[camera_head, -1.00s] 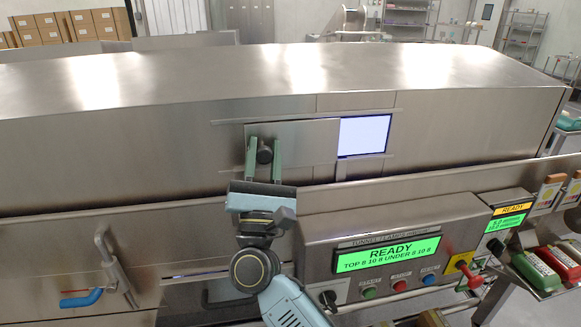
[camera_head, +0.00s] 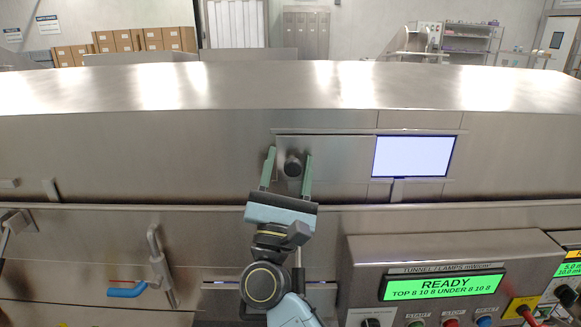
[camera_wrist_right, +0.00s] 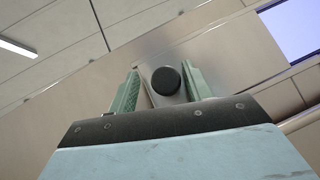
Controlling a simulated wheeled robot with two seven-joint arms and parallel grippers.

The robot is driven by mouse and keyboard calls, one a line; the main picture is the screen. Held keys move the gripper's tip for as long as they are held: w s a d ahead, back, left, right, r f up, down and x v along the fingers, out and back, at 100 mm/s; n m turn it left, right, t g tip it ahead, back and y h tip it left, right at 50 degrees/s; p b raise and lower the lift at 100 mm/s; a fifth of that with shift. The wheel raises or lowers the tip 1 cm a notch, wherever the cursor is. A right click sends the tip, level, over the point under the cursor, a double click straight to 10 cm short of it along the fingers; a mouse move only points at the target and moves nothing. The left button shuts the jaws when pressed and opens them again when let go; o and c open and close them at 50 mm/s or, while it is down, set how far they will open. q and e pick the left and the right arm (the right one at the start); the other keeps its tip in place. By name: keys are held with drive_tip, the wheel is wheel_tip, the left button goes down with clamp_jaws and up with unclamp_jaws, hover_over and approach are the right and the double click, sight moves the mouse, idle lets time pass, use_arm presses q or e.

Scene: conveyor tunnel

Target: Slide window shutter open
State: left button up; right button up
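The window shutter (camera_head: 343,157) is a flat steel plate in rails on the tunnel's front wall. It stands to the left of the bright window (camera_head: 414,156), which is uncovered. A round black knob (camera_head: 293,165) sits near the shutter's left end. My right gripper (camera_head: 287,172) is open, with its green fingers on either side of the knob. In the right wrist view the knob (camera_wrist_right: 167,81) lies between the fingers, with a gap on each side. I cannot tell how near the fingertips are to the plate. My left gripper is not in view.
A control panel (camera_head: 440,289) with a green READY display juts out at lower right. A blue-handled lever (camera_head: 127,291) is at lower left. A ledge (camera_head: 180,206) runs below the shutter. The tunnel wall left of the shutter is mostly clear.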

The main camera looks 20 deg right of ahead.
drive_tip(key=shift+d, duration=0.15)
drive_tip(key=shift+s+a+f, duration=0.2)
drive_tip(key=shift+s+f, duration=0.1)
drive_tip(key=shift+f, duration=0.1)
drive_tip(key=b+v, duration=0.4)
drive_tip(key=v, duration=0.8)
drive_tip(key=shift+b, duration=0.35)
drive_tip(key=shift+s, duration=0.15)
